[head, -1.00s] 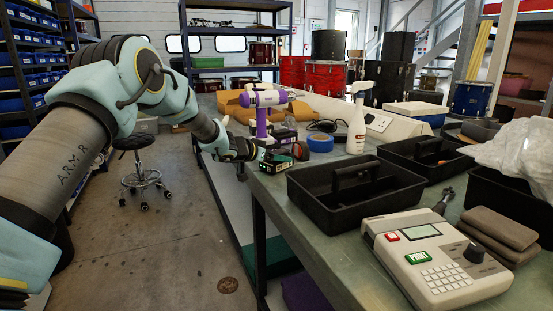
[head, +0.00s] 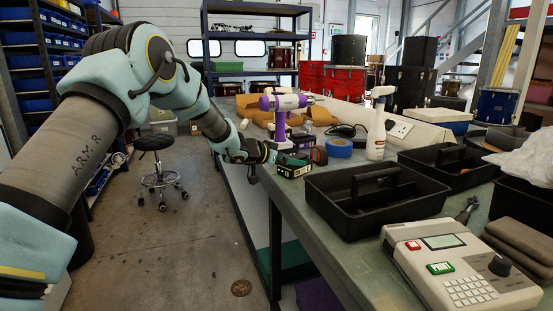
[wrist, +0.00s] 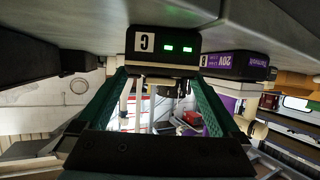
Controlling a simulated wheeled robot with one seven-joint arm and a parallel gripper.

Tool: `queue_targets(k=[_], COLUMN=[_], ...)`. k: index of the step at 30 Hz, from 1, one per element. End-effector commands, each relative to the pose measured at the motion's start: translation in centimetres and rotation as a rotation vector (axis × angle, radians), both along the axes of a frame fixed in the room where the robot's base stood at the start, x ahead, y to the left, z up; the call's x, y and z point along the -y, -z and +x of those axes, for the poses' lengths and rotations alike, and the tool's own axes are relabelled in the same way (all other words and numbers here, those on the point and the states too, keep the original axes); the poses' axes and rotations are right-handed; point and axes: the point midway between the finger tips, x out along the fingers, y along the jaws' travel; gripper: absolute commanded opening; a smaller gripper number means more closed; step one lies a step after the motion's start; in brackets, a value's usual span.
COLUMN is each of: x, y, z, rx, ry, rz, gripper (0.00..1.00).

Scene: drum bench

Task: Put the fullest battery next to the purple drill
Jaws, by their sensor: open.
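The purple and white drill (head: 283,108) stands upright on the bench in the head view. A black battery (head: 293,164) with a green marking lies in front of it, near the bench's left edge. In the wrist view a dark battery (wrist: 165,45) shows a white letter label and two lit green bars. It lies just beyond my fingertips, roughly centred between them. My gripper (head: 271,154) is at the bench edge, beside the black battery, open and empty. A purple-labelled 20V pack (wrist: 235,64) is right of the lit battery in the wrist view.
Blue tape (head: 338,148), a white spray bottle (head: 377,125) and a black tote (head: 374,202) stand to the right of the battery. A beige keypad device (head: 450,265) is at the front right.

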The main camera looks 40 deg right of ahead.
Motion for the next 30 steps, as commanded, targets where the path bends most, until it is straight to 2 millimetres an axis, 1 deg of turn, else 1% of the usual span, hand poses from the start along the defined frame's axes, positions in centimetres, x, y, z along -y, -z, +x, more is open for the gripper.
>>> queue_targets(k=[1, 6, 9, 12, 17, 25, 26, 28, 29, 30], x=[-1.2, -4.5, -6.2, -7.4, -8.4, -8.7, -8.9, -10.4, -11.5, -13.4], y=[-0.4, -1.9, -2.5, -3.0, -3.5, -3.5, -3.5, -3.6, -3.6, -3.6], z=[0.1, 0.0, -0.1, -0.1, -0.2, 0.0, 0.2, 1.7, 2.6, 4.2], rx=[0.000, 0.002, 0.001, 0.001, 0.001, 0.001, 0.002, 0.008, 0.011, 0.015], ry=[-0.003, -0.002, -0.002, -0.001, 0.000, -0.005, -0.015, -0.068, -0.104, -0.165], rz=[0.001, 0.000, 0.000, 0.000, -0.001, 0.002, 0.006, 0.023, 0.037, 0.061], gripper=[1.00, 1.00, 1.00, 1.00, 1.00, 1.00, 1.00, 1.00, 1.00, 1.00])
